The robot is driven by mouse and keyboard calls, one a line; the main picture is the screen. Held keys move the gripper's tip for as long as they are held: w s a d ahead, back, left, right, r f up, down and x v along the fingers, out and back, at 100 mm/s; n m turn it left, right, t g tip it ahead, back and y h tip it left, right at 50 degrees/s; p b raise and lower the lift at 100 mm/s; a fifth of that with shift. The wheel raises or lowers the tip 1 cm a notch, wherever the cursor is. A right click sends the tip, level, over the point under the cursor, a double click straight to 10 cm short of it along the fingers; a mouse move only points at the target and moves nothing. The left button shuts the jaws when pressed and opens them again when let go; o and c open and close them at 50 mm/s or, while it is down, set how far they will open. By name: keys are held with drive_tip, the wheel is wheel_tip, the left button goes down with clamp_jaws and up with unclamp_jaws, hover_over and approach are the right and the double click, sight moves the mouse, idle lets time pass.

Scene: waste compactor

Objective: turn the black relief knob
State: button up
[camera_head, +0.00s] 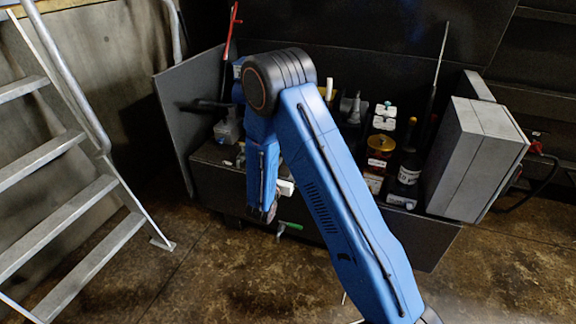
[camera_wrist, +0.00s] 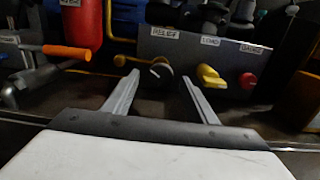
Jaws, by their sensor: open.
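Whether the tips reach past the knob's face I cannot tell. In the head view my gripper (camera_head: 264,212) hangs low at the front of the dark cabinet (camera_head: 340,222); my arm hides the knob there.
A yellow knob (camera_wrist: 210,76) and a red knob (camera_wrist: 247,81) are close to the right of my right finger. A red cylinder (camera_wrist: 82,25) and an orange handle (camera_wrist: 66,52) are at the left. In the head view, metal stairs (camera_head: 75,215) stand left and grey boxes (camera_head: 475,160) right.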

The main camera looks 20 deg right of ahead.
drive_tip(key=shift+w+d, duration=0.2)
drive_tip(key=shift+w, duration=0.05)
drive_tip(key=shift+c, duration=0.3)
drive_tip(key=c, duration=1)
drive_tip(key=n, duration=1.1)
drive_tip(key=shift+n, duration=0.4)
